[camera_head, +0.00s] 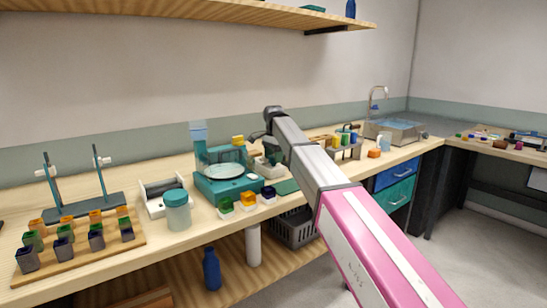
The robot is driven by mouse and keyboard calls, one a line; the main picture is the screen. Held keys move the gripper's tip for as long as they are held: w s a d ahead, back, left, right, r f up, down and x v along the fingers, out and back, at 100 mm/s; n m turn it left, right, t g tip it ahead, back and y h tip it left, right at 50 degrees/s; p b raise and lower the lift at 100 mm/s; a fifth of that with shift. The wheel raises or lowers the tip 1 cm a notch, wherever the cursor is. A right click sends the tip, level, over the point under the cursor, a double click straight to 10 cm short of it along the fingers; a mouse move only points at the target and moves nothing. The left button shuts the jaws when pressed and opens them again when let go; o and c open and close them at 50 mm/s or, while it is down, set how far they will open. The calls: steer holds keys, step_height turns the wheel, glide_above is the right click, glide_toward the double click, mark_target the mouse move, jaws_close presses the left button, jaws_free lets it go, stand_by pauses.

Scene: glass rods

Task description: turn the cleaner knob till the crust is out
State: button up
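I cannot make out the cleaner knob or any crust for sure. A small white device (270,168) stands on the bench beside the end of my arm, and the arm covers part of it. At the back right is a metal basin (408,132) with blue water inside and a small dark part at its right end; I cannot tell whether that is a knob. My gripper (259,136) is at the far end of my arm, around the white device. It is small, dark and partly hidden, so its fingers do not show clearly.
A teal balance (228,186) with a round pan and small coloured pots stand left of my arm. A lidded jar (177,210), a rack of pots (80,251) and a teal stand (84,214) are further left. A shelf (190,12) hangs above.

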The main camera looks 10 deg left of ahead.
step_height(320, 180, up, 11)
stand_by(0.5)
steer(key=shift+f, duration=0.15)
